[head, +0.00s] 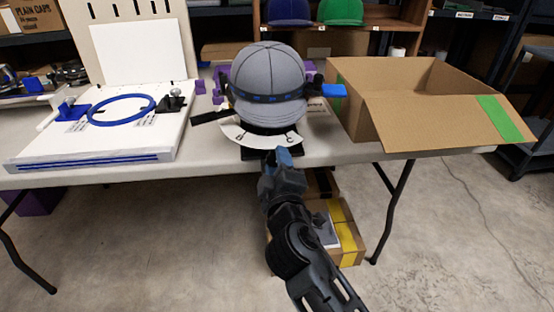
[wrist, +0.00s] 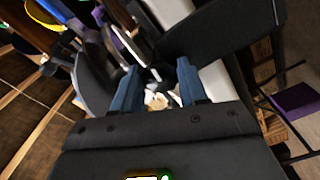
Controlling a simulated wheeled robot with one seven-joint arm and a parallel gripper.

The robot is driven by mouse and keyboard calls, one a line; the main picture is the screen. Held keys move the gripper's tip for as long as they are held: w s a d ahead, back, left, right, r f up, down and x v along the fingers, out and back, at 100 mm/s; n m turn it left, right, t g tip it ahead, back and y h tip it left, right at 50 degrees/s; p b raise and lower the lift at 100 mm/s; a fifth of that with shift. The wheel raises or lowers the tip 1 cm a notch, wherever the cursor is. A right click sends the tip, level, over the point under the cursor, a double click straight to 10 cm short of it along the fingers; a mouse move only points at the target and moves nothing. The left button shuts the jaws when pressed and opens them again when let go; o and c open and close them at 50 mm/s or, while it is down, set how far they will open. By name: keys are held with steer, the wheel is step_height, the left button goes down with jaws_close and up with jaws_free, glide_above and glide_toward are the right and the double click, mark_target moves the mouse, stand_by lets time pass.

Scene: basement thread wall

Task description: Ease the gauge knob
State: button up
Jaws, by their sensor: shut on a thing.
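A grey cap (head: 268,82) sits on a stand at the front of the table, with a dark blue-marked band around it. Below the cap is a white curved gauge plate (head: 262,137) with dark letters. My gripper (head: 284,157) reaches up from below to the table's front edge, just under the plate. Its blue fingers also show in the wrist view (wrist: 155,78), close around a small part between them. I take this part to be the gauge knob; the fingers and the stand hide most of it. The gripper is shut on it.
An open cardboard box (head: 395,105) with green tape stands at the right. A white board fixture (head: 110,138) with a blue hoop (head: 121,97) lies at the left. Shelves with a blue cap (head: 289,12) and a green cap (head: 340,12) are behind. Cartons (head: 340,225) stand under the table.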

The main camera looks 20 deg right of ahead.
steer(key=shift+n, duration=0.4)
steer(key=shift+a, duration=0.1)
steer(key=o, duration=1.1)
steer(key=shift+c, duration=0.2)
steer(key=v, duration=0.7)
steer(key=shift+s, duration=0.35)
